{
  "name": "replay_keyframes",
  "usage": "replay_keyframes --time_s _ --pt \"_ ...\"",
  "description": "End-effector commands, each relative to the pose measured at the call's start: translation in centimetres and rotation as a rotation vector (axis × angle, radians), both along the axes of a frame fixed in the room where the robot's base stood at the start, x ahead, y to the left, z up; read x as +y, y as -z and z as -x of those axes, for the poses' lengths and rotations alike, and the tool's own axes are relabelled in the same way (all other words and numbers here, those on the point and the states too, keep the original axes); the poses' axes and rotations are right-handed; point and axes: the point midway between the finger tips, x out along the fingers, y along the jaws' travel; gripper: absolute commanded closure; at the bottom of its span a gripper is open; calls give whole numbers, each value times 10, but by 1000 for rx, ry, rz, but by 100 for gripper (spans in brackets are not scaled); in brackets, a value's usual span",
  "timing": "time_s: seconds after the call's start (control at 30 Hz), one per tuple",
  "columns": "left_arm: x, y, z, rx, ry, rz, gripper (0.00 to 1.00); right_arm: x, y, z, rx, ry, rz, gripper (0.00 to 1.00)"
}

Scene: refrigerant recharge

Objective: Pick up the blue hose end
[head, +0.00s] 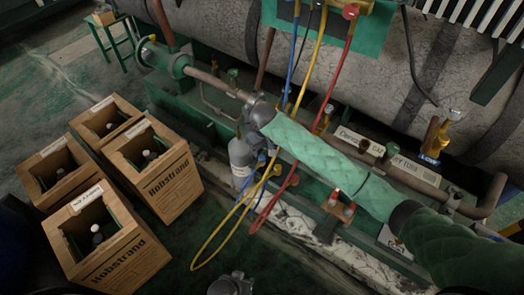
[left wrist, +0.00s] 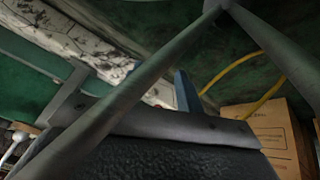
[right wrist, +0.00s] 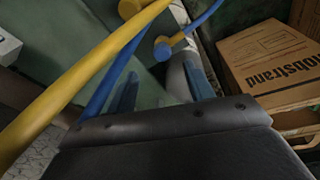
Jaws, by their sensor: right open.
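The blue hose (head: 292,65) hangs from the manifold, and its blue end (head: 262,158) shows low beside the grey cylinder. In the right wrist view, the rounded blue hose end (right wrist: 162,50) is just beyond my right fingers, near a pale grey surface. My right gripper (right wrist: 163,85) is open, with its fingers apart and nothing seen held. The blue hose also passes close by its left finger. In the head view its fingers are hard to make out. My left gripper (head: 232,284) is low at the bottom edge, away from the hoses; its opening is unclear.
Yellow (head: 312,55) and red (head: 342,65) hoses hang beside the blue one; the yellow crosses close in the right wrist view. A grey cylinder (head: 240,158) stands by the pipes. Several wooden boxes (head: 165,185) holding bottles stand at left. Dark floor lies open around them.

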Motion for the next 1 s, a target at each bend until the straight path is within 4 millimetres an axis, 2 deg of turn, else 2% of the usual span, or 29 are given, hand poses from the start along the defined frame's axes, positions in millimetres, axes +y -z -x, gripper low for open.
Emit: replay_keyframes --time_s 0.1,0.3,0.77,1.0 --pt "-3 0 -13 -97 -26 32 64 -2 12 2 51 82 -25 48" --pt "-6 -15 -35 -227 -55 70 64 2 11 5 67 181 -57 48" --pt "-5 -11 -35 -229 -56 70 64 3 41 0 66 212 -62 48" --pt "-5 -6 -35 -229 -57 70 64 5 69 -5 66 211 -60 48"
